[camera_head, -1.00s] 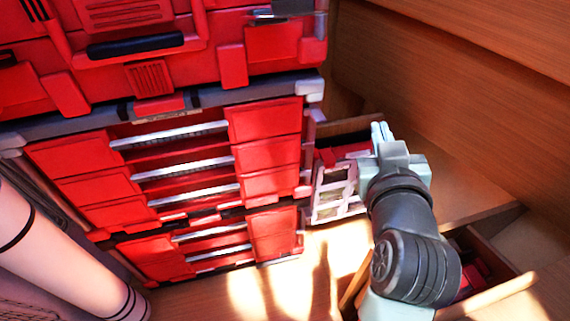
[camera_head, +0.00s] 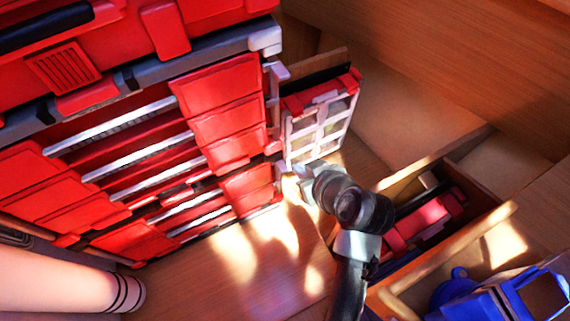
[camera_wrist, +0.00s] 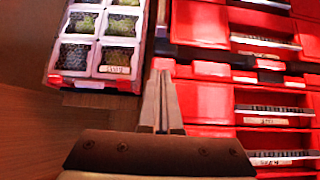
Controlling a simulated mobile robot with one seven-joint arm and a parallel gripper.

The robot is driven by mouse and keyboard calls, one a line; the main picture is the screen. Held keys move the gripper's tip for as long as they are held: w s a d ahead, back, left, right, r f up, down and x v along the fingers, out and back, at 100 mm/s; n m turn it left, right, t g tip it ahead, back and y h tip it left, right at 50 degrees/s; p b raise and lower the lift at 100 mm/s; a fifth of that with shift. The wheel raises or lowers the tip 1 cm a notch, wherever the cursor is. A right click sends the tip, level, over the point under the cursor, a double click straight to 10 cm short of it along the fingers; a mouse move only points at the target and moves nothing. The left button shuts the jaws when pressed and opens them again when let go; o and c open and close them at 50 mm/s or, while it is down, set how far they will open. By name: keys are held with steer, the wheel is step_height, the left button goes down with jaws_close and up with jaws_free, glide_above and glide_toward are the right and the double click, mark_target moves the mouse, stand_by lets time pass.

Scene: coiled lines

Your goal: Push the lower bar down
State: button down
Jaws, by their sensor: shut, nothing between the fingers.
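The red toolbox stack (camera_head: 215,95) fills the left of the head view, with several silver horizontal bars on its drawer fronts. The lowest bar in sight (camera_head: 203,222) is on the bottom unit; which one the task calls the lower bar I cannot tell. In the wrist view the stack (camera_wrist: 205,105) fills the right side, its silver bars (camera_wrist: 275,121) at the far right. My gripper (camera_head: 298,172) is at the stack's right side, low down, its tips small and partly washed out by glare. In the wrist view my gripper (camera_wrist: 160,72) is shut and empty, pointing along the stack's edge.
A white-framed organizer with clear windows (camera_head: 318,130) stands just right of the stack, close to my gripper; it is also at upper left in the wrist view (camera_wrist: 60,80). A wooden crate (camera_head: 497,218), a blue object (camera_head: 490,300) and a pale cylinder (camera_head: 60,285) stand around.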

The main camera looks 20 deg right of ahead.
glide_above(281, 164)
steer(key=s, duration=0.3)
step_height(281, 164, down, 7)
steer(key=shift+w+d+f, duration=0.1)
steer(key=shift+d+f, duration=0.05)
steer(key=shift+f, duration=0.45)
steer(key=shift+w+d+f, duration=0.1)
steer(key=shift+f, duration=1.15)
step_height(281, 164, down, 3)
steer(key=b, duration=0.2)
steer(key=shift+s+r+b, duration=0.1)
steer(key=shift+b, duration=0.2)
